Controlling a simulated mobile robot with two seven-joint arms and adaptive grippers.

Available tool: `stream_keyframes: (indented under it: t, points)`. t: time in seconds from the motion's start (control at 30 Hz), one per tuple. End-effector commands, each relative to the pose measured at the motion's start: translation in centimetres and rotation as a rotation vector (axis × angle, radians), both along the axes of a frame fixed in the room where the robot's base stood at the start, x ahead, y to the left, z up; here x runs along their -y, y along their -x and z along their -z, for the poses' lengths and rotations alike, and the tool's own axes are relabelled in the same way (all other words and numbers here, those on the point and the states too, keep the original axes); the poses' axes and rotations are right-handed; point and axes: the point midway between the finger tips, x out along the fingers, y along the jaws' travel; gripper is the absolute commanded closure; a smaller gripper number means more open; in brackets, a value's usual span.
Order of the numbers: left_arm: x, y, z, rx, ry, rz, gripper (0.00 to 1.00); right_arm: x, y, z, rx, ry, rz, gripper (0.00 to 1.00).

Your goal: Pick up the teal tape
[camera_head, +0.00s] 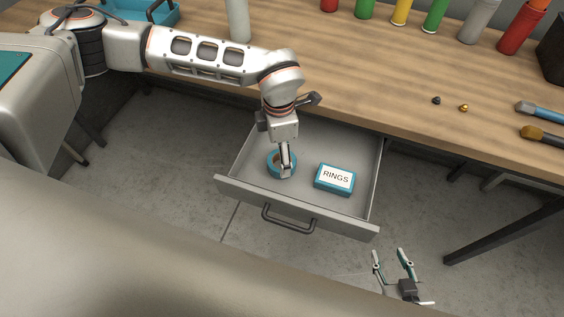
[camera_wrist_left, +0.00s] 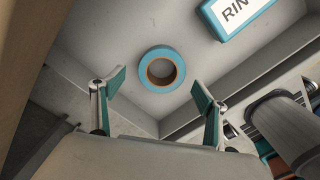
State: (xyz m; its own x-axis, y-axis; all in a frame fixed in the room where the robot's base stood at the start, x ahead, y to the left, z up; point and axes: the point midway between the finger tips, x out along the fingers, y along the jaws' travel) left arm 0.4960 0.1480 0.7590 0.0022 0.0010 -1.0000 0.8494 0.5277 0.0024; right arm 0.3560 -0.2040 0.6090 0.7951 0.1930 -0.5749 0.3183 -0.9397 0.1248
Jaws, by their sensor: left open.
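The teal tape (camera_head: 271,168) is a ring with a brown inner core, lying flat in the left part of an open grey drawer (camera_head: 238,188). In the left wrist view the tape (camera_wrist_left: 146,62) lies beyond my fingertips, roughly centred between them. My left gripper (camera_head: 285,173) points down above the tape and hides part of it in the head view. In the left wrist view my left gripper (camera_wrist_left: 159,88) is open, with nothing between its teal-padded fingers. My right gripper (camera_head: 389,258) is open and empty, in front of the drawer at the lower right.
A teal box labelled RINGS (camera_head: 334,180) lies in the drawer right of the tape. The drawer walls and front with its handle (camera_head: 288,222) surround both. The wooden bench (camera_head: 365,75) overhangs the back, holding several coloured bottles, brushes (camera_head: 540,135) and a blue tray (camera_head: 150,10).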

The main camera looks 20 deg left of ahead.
Motion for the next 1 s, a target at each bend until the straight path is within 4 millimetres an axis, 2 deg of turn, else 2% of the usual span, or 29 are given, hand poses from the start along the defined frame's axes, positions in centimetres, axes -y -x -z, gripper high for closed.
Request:
stream_keyframes:
  t: [0.2, 0.47, 0.5, 0.6, 0.67, 1.0]
  points:
    - [0.4, 0.1, 3.4, -0.005, 0.000, 0.000, 0.26, 0.3, 0.1, 0.6, -0.005, 0.007, 0.002, 0.60]
    - [0.4, 0.0, 3.9, -0.002, 0.001, 0.001, 0.26, 0.5, 0.0, 0.4, -0.001, 0.010, 0.004, 0.60]
    - [0.4, 0.0, 3.9, -0.002, 0.001, 0.001, 0.29, 0.5, 0.0, 0.4, -0.001, 0.010, 0.004, 0.60]
    - [0.4, 0.0, 3.9, -0.002, 0.001, 0.001, 0.55, 0.5, -0.1, 0.4, -0.001, 0.009, 0.004, 0.60]
    - [0.4, 0.0, 3.9, -0.002, 0.001, 0.001, 0.69, 0.5, -0.1, 0.4, 0.000, 0.009, 0.004, 0.60]
    - [0.4, 0.0, 3.7, -0.002, 0.001, 0.000, 0.69, 0.3, -0.3, 0.2, 0.004, 0.007, 0.003, 0.60]
